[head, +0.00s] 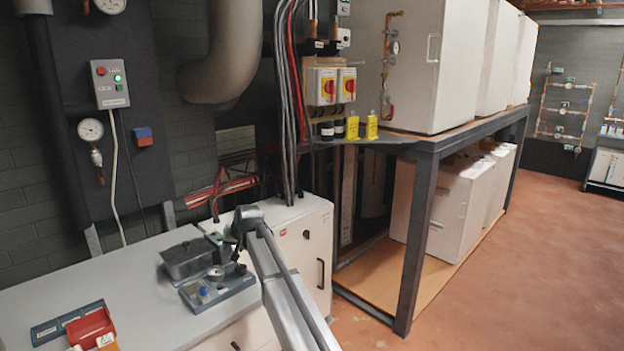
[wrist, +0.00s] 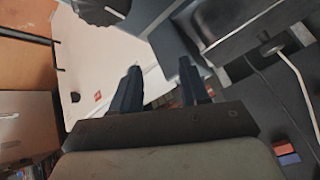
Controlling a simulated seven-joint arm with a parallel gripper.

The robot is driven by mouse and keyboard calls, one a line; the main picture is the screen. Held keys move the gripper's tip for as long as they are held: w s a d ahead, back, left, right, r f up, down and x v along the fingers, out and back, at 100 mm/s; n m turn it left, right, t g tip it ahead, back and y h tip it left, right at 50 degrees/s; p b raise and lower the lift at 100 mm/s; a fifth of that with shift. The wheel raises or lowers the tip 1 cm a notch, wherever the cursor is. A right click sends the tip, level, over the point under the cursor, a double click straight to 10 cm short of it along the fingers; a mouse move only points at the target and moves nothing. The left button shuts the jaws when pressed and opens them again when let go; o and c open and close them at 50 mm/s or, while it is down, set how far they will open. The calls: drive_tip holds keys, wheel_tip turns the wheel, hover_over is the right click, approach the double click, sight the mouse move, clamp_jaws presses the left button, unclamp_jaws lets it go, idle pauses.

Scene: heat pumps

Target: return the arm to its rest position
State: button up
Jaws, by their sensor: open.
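My gripper (head: 240,240) is at the end of my grey arm, which reaches in from the bottom of the head view. It is over the right part of the grey bench top, close to a small grey device with a blue knob (head: 204,291). In the wrist view my gripper (wrist: 160,82) shows two dark fingers standing apart with nothing between them. A white cabinet (wrist: 110,55) and dark parts of the bench lie beyond the fingers. In the head view my arm's end hides part of the small device.
A dark grey box (head: 189,258) stands on the bench behind the device. A red bin (head: 91,326) sits at front left. A white cabinet (head: 300,250) stands right of my gripper, and a metal rack (head: 419,240) with white units is further right. Reddish floor is free there.

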drive_tip(key=w+d+f+m+h, duration=0.15)
drive_tip(key=w+d+f, duration=0.3)
drive_tip(key=d, duration=0.65)
drive_tip(key=w+d+f+m, duration=0.2)
drive_tip(key=w+d+f, duration=0.3)
drive_tip(key=d, duration=0.6)
drive_tip(key=s+d+f+g, duration=0.1)
drive_tip(key=s+d+f, duration=0.35)
drive_tip(key=f, duration=0.35)
drive_tip(key=s+d+f, duration=0.4)
drive_tip(key=s+f, duration=0.1)
drive_tip(key=f, duration=0.3)
drive_tip(key=s+d+f+g+h, duration=0.1)
drive_tip(key=s+d+f+g, duration=0.25)
drive_tip(key=s+f, duration=1)
drive_tip(key=s+d+f+g+h, duration=0.2)
drive_tip(key=s+d+f, duration=0.2)
drive_tip(key=s+f, duration=0.95)
drive_tip(key=s+d+g, duration=0.2)
drive_tip(key=s+g, duration=0.1)
drive_tip(key=s, duration=1.6)
drive_tip(key=s+d+n+g, duration=0.1)
drive_tip(key=s+d+g, duration=0.2)
drive_tip(key=s, duration=1.7)
drive_tip(key=shift+f, duration=0.3)
drive_tip(key=shift+w+g, duration=0.1)
drive_tip(key=shift+g, duration=0.15)
